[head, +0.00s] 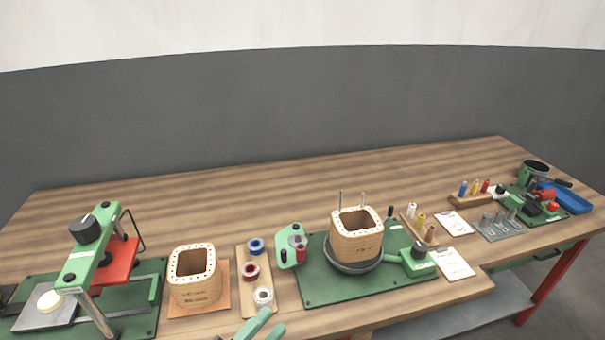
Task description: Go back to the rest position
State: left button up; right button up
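My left gripper (272,321) shows at the bottom edge, its two green fingertips apart with nothing seen between them. It is just in front of the wooden spool board (243,282), near the white spool; I cannot tell its height above the table. The rest of my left arm is out of frame. My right gripper is not in view. One square wooden coil former (195,289) stands on an orange mat at left. Another former (357,240) sits upright on the round dark turntable of the green winding fixture (315,283), with two metal pins behind it.
A green press with a red block (122,262) stands at the left front. Right of the fixture are a small spool rack (418,230), papers (452,262), a grey tray (500,231) and a blue tray (570,198). The table's back strip (250,205) is clear.

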pick_arm(q)
jog(key=s+a+f+n+g+y, duration=0.3)
jog(key=s+a+f+n+y, duration=0.3)
jog(key=s+f+n, duration=0.4)
jog(key=s+a+f+n+g+y, duration=0.3)
jog(key=s+a+f+n+y, duration=0.3)
jog(key=f, duration=0.9)
jog(key=s+a+n, duration=0.2)
jog(key=s+n, duration=0.2)
jog(key=shift+f+n+g, duration=0.25)
jog(key=shift+n+g, duration=0.05)
jog(key=shift+g, duration=0.1)
